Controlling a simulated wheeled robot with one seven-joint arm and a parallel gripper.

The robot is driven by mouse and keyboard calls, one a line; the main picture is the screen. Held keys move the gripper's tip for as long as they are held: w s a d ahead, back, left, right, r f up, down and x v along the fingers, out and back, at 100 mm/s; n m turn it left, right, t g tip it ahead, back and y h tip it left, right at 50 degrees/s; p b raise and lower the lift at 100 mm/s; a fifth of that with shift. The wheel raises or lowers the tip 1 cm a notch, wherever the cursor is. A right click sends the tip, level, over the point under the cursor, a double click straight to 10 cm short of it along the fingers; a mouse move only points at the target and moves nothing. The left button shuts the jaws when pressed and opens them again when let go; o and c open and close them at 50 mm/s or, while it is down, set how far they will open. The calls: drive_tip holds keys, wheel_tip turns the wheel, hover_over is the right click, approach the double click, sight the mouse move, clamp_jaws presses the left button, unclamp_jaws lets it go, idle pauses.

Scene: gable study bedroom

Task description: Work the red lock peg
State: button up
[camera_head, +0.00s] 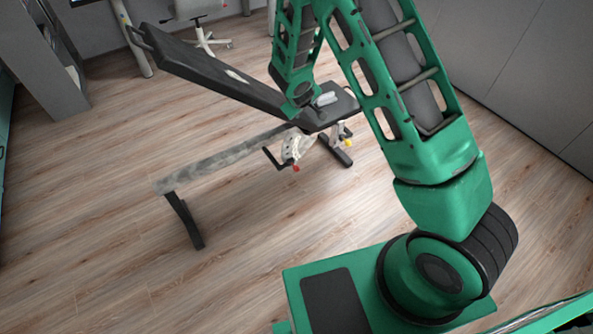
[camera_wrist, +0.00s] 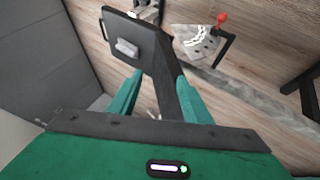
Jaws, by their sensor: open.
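The weight bench stands on the floor with its long black backrest (camera_head: 215,78) tilted up. The red lock peg (camera_head: 296,168) is a small red knob low on the bench's near side, by a pale plate with holes (camera_head: 297,145). In the wrist view the red peg (camera_wrist: 222,18) shows at the top, right of my gripper, at the end of a black bar beside the holed plate (camera_wrist: 195,38). My gripper (camera_wrist: 160,78) is open, with two green fingers apart. The fingers are clear of the peg. In the head view my arm ends above the bench and the fingertips are hard to make out.
The bench's seat (camera_wrist: 150,32) carries a small pale object (camera_wrist: 127,48). A grey frame rail (camera_head: 225,157) runs to a black foot (camera_head: 184,220). A yellow knob (camera_head: 348,143) sits under the seat. A white swivel chair (camera_head: 203,35) stands behind. The near wood floor is free.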

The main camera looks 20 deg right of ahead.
drive_tip(key=w+a+f+n+t+y, duration=0.2)
drive_tip(key=w+a+f+n+y, duration=0.15)
drive_tip(key=a+f, duration=1)
drive_tip(key=m+t+y, duration=0.2)
drive_tip(key=m+t, duration=0.3)
drive_tip(key=t, duration=0.3)
approach(296, 169)
drive_tip(key=f, duration=0.2)
drive_tip(key=w, duration=0.7)
drive_tip(key=w+a, duration=0.1)
drive_tip(key=w, duration=0.3)
drive_tip(key=shift+r, duration=0.15)
drive_tip(key=shift+c, duration=0.5)
